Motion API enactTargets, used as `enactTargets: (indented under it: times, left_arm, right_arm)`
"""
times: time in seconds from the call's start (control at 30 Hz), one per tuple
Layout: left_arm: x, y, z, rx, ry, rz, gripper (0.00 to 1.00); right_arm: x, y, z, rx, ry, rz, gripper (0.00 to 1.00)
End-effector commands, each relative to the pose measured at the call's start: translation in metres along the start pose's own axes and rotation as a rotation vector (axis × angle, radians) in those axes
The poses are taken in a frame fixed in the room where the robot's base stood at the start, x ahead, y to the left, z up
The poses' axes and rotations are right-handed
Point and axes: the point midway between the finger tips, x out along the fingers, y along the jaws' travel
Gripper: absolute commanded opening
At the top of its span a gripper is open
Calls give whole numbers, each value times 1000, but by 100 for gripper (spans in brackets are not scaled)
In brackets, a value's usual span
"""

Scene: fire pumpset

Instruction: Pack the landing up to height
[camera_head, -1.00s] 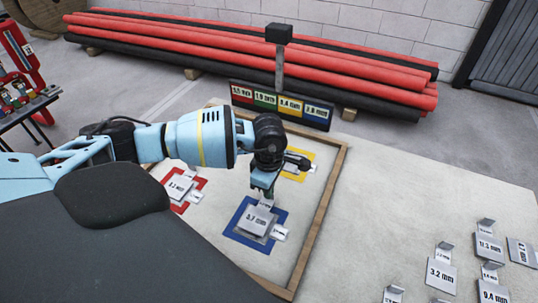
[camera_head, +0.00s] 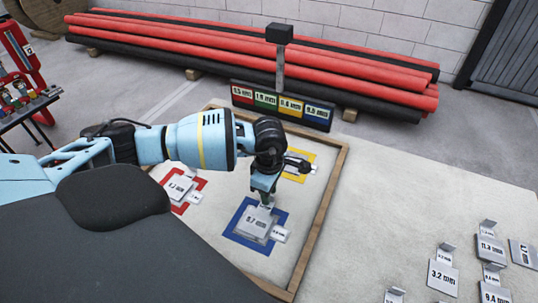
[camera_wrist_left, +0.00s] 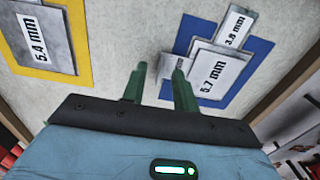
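My left gripper (camera_wrist_left: 157,88) is over the blue-framed pad (camera_head: 237,237); it also shows in the head view (camera_head: 265,200). Its green fingers stand apart, with a small upright tab between them, nearer the right finger. The tab belongs to the grey 5.7 mm plate (camera_wrist_left: 213,77), which lies on the blue pad's stack. A smaller 3.8 mm label (camera_wrist_left: 236,28) sticks out beside it. A plate stack sits on the red pad (camera_head: 181,208). A 5.4 mm plate (camera_wrist_left: 42,42) lies on the yellow pad (camera_wrist_left: 84,18). My arm hides any green pad. My right gripper is out of view.
Loose tabbed plates, including a 3.2 mm plate (camera_head: 442,276) and a 9.4 mm plate (camera_head: 494,292), lie at the right. A wooden frame (camera_head: 325,205) borders the pads. A four-colour sign (camera_head: 282,105) stands behind, before red and black pipes (camera_head: 250,55).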

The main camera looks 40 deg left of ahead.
Motion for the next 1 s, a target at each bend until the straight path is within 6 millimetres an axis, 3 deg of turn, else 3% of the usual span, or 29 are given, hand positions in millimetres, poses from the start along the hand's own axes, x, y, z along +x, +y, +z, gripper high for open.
enactTargets:
  times: [0.17,0.6,1.0]
  left_arm:
    - [-8,1,0,0,-1,2,29]
    - [-71,0,0,0,-1,1,29]
    - [-78,0,0,0,0,0,29]
  right_arm:
    - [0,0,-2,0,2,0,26]
    - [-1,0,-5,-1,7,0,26]
    - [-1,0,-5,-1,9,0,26]
